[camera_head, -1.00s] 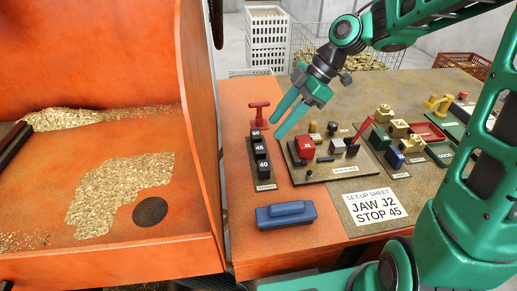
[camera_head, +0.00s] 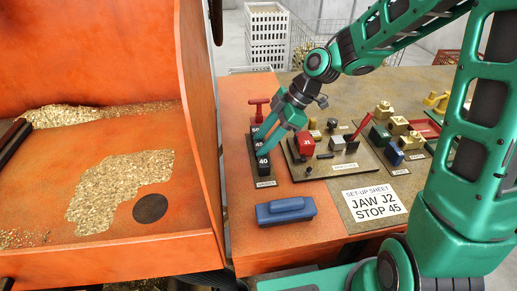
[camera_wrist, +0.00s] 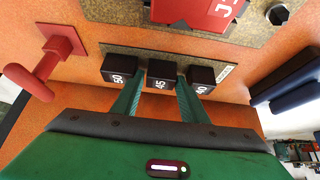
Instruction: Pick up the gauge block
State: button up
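Three black gauge blocks marked 50 (camera_wrist: 119,72), 45 (camera_wrist: 160,78) and 40 (camera_wrist: 200,78) stand in a row on a narrow plate. In the head view the 40 block (camera_head: 264,162) is plain, while the 45 block is mostly hidden by my gripper (camera_head: 262,146). In the wrist view my gripper (camera_wrist: 160,95) points at the middle block. One finger is toward the gap between 50 and 45, the other toward the gap between 45 and 40. The fingers are apart; I cannot tell whether they touch the block. The set-up sheet (camera_head: 374,203) reads JAW J2, STOP 45.
A red T-handled tool (camera_head: 259,106) stands behind the row. A red J1 jaw (camera_head: 304,144) sits on a fixture plate (camera_head: 345,163) to the right. A blue block with a raised top (camera_head: 286,211) lies in front. An orange walled enclosure (camera_head: 200,120) rises at the left.

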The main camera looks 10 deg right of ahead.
jog(key=shift+c, duration=0.6)
grip_shut()
jog(key=shift+r, duration=0.1)
